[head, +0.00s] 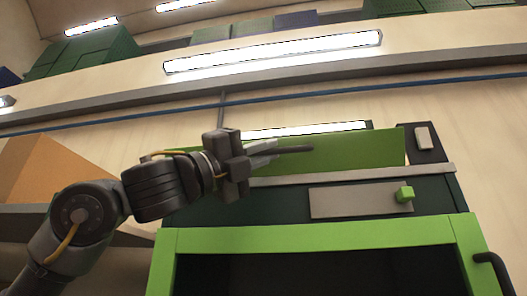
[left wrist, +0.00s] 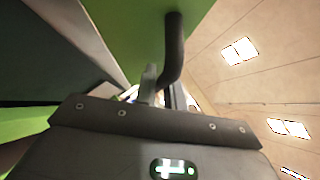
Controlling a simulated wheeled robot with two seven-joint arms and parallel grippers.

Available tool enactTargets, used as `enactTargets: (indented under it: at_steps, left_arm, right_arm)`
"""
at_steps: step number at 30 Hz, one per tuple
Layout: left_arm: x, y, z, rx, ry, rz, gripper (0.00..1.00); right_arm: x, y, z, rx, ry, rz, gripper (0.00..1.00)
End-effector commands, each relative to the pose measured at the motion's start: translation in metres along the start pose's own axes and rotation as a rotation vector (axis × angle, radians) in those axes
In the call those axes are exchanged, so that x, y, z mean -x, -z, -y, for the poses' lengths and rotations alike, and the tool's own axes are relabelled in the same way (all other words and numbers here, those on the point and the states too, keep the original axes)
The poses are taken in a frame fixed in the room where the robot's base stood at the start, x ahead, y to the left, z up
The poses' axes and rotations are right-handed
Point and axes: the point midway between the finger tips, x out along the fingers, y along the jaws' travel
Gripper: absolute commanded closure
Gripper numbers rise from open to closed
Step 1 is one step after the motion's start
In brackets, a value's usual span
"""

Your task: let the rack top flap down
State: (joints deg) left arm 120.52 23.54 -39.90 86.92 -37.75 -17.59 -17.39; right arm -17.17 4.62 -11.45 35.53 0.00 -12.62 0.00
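The rack (head: 320,235) has a bright green frame and a dark upper body. Its green top flap (head: 360,150) stands raised above that body, and its green underside or face also fills the upper middle of the left wrist view (left wrist: 125,30). A dark curved flap handle (head: 297,149) sticks out from the flap; it runs down between my fingers in the left wrist view (left wrist: 173,45). My left gripper (head: 263,150) is at the left part of the handle and appears closed around it. The fingertips are partly hidden behind the gripper body. My right gripper is in neither view.
A grey panel with a green knob (head: 404,194) sits on the rack front below the flap. A dark bent bar (head: 492,265) stands at the right. An orange box (head: 45,170) is on a shelf at the left. Green crates (head: 85,52) stand on a high shelf.

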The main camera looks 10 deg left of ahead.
Motion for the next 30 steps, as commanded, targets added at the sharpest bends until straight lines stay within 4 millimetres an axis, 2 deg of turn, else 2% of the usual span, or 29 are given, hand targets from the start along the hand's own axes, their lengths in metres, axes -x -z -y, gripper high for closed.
enactTargets:
  at_steps: [1,5,13,16,20,24,30]
  left_arm:
    - [0.000,0.000,0.000,0.000,0.000,-0.002,0.84]
    - [0.000,0.000,0.000,0.000,0.000,-0.001,0.68]
    - [0.001,0.000,0.000,0.000,0.000,0.000,0.68]
    - [0.008,0.001,-0.001,-0.001,0.001,0.000,0.68]
    - [0.029,0.002,-0.003,-0.002,0.002,0.001,0.68]
    - [0.059,0.003,-0.004,-0.002,0.002,0.002,0.68]
    - [0.092,0.001,-0.003,-0.001,0.001,0.001,0.68]
  right_arm:
    - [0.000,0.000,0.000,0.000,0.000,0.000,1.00]
    - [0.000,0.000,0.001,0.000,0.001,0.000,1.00]
    - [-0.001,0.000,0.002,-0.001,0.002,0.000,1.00]
    - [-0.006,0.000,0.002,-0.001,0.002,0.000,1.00]
    - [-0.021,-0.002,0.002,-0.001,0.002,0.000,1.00]
    - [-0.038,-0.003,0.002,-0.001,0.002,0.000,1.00]
    - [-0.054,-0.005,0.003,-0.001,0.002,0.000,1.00]
